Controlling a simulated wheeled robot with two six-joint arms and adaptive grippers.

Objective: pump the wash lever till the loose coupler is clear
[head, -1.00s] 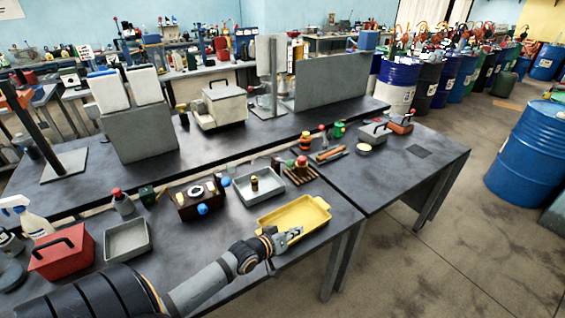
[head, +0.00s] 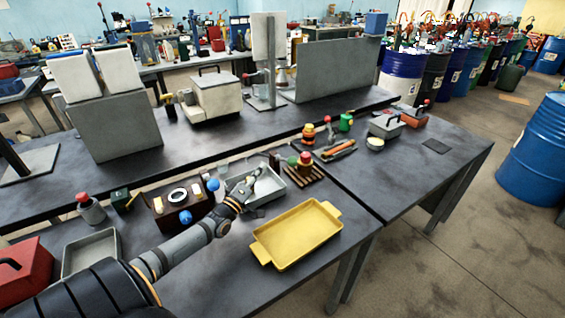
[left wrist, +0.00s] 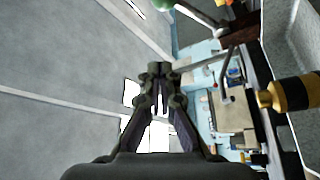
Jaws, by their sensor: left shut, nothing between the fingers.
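My left gripper (head: 250,180) is shut and empty, raised over the left part of a shallow grey tray (head: 289,190). Its closed fingers also show in the left wrist view (left wrist: 160,78). A black and yellow cylindrical piece (left wrist: 296,92), which looks like the loose coupler, lies at the right of the left wrist view, apart from the fingers. In the head view my gripper seems to hide it. A thin bent metal rod (left wrist: 226,72) shows beyond the fingers; I cannot tell whether it is the wash lever. My right gripper is not in view.
A brown box with blue knobs (head: 178,203) stands left of the grey tray. A yellow tray (head: 297,236) lies in front, and a slatted wooden rack (head: 304,175) stands to the right. Another grey tray (head: 90,252) is at left.

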